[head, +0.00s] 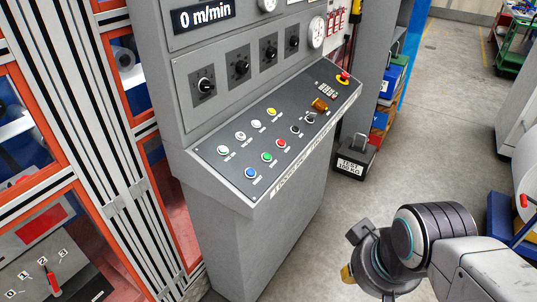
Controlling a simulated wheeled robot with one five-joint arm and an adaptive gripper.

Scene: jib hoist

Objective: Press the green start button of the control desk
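The grey control desk (262,205) stands in the middle of the head view, with a sloped dark panel. The green button (266,157) is in the front row of that panel, between a blue button (250,173) and a red button (281,143). My gripper (352,262) is at the lower right, in front of and to the right of the desk, apart from it and pointing left. Its fingers are seen at a poor angle, so their opening is unclear. Nothing held by it can be made out.
White and yellow buttons (271,111) form the back row. An orange switch (320,104) and a red emergency stop (343,77) sit at the panel's far end. A test weight (355,157) stands on the floor beside the desk. Red-framed cabinets (30,130) are left. Floor between desk and gripper is clear.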

